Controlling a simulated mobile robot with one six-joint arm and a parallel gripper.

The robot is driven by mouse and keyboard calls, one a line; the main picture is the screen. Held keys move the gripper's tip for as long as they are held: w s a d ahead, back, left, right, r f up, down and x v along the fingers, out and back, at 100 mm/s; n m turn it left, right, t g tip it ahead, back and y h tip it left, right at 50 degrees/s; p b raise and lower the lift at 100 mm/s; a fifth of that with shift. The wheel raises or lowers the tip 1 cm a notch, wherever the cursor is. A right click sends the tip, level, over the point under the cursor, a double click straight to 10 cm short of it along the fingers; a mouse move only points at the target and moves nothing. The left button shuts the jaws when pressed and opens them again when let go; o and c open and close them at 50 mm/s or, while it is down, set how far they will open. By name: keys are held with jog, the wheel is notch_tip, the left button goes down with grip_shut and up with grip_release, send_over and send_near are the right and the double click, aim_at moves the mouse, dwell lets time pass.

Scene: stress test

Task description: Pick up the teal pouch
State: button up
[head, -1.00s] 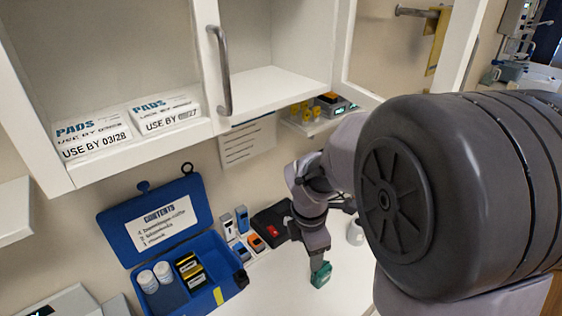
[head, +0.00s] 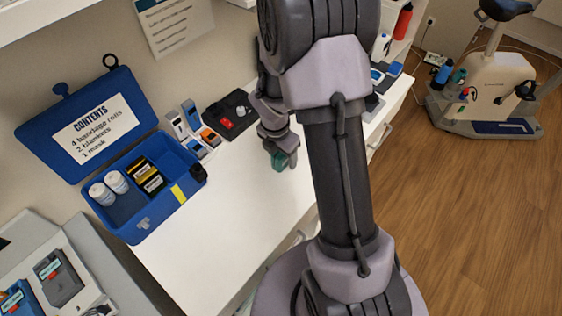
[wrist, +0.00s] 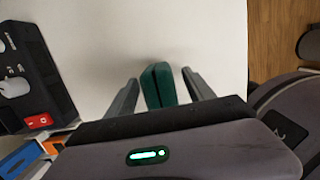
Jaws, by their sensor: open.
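An open blue case (head: 130,232) with white bottles and dark packs stands left on the counter. An exercise bike (head: 490,85) stands on the wooden floor. The front counter is clear.

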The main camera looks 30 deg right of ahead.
jog(key=shift+d+f, duration=0.1)
jog(key=shift+f, duration=0.5)
jog(key=shift+r, duration=0.15)
jog(key=shift+c, duration=0.4)
grip_shut()
jog(key=shift+r, duration=0.1)
jog(key=shift+r+p, duration=0.35)
jog(key=r, duration=0.1)
jog(key=r+p, duration=0.2)
jog(key=shift+s+a, duration=0.3)
jog(key=shift+s, duration=0.1)
jog(key=s+a, duration=0.2)
jog(key=s, duration=0.1)
jog(key=s+a+b, duration=0.1)
jog(key=s+a, duration=0.2)
jog(key=s, duration=0.1)
jog(key=s+a+b, duration=0.1)
jog(key=s+a, duration=0.1)
jog(key=s, duration=0.2)
jog(key=shift+a+r, duration=0.2)
jog(key=shift+a, duration=0.1)
jog(key=shift+s+a+r+b, duration=0.2)
jog(key=shift+s+b, duration=0.15)
jog(key=shift+b, duration=0.1)
jog(key=shift+s+a+r+b, duration=0.15)
jog(key=shift+s+a+b, duration=0.05)
jog(key=shift+s+b, duration=0.2)
